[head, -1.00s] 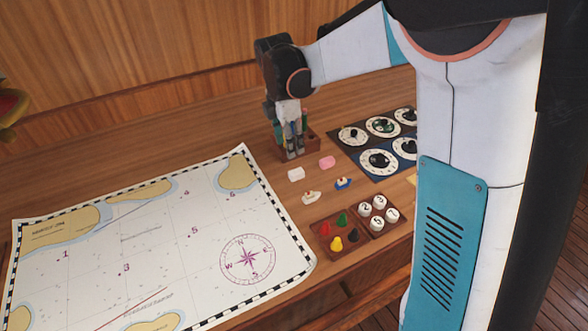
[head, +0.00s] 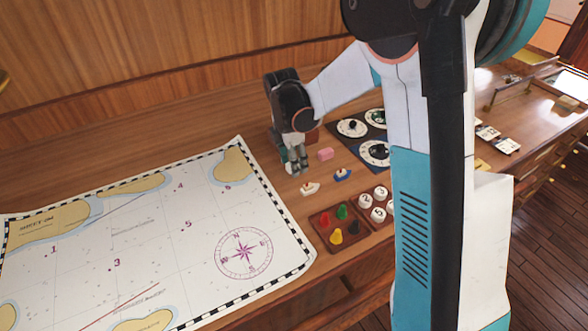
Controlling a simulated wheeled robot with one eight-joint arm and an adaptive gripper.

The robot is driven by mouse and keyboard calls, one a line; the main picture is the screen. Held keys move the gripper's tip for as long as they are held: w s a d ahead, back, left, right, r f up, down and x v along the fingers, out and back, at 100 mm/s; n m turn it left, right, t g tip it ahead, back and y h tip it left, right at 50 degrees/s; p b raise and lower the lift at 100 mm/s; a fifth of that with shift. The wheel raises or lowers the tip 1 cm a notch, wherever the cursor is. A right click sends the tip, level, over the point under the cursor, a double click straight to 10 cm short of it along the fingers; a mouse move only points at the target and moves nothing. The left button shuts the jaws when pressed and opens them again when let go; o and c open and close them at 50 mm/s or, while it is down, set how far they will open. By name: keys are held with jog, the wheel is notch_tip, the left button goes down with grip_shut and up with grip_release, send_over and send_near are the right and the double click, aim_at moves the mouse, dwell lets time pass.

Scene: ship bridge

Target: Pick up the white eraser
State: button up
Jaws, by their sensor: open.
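My gripper (head: 296,168) points down at the tabletop, just beyond the upper right corner of the chart. Its fingers are open and its tips are low, close to the table. The white eraser is hidden behind or between the fingertips, and I cannot tell whether they touch it. A pink eraser (head: 325,154) lies on the table just right of the fingers.
A large chart (head: 130,235) covers the table's left. A white-and-red toy boat (head: 309,189) and a blue-and-white one (head: 342,175) lie in front of the gripper. Nearby are a tray of coloured pawns (head: 322,217), numbered white pieces (head: 365,201) and dial panels (head: 374,151).

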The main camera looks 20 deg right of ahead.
jog(key=c, duration=1.1)
jog(key=shift+o, duration=0.2)
jog(key=shift+r, duration=0.15)
notch_tip(320, 180, up, 20)
jog(key=p, duration=0.5)
